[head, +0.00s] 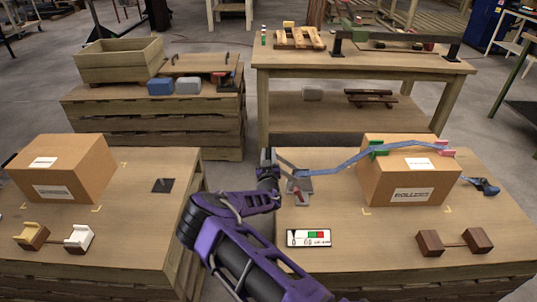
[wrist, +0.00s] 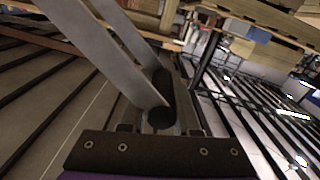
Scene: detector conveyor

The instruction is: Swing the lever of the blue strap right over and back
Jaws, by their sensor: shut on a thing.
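The blue strap (head: 340,162) runs over the cardboard box (head: 418,180) marked ROLLERS on the right pallet. Its metal ratchet (head: 299,184) sits at the box's left, with a red part at its front. My gripper (head: 268,158) is at the ratchet's left, above the pallet top. In the wrist view, my gripper (wrist: 161,122) is shut on the dark round grip (wrist: 160,112) of the lever. The lever's two grey metal arms (wrist: 105,55) run up and left from the grip. My fingers partly hide the lever's end in the head view.
A green corner piece (head: 377,149) and a pink one (head: 446,152) sit under the strap. A brown wooden cradle (head: 455,242) and a label card (head: 308,238) lie in front. The left pallet holds another box (head: 62,168). A workbench (head: 360,65) stands behind.

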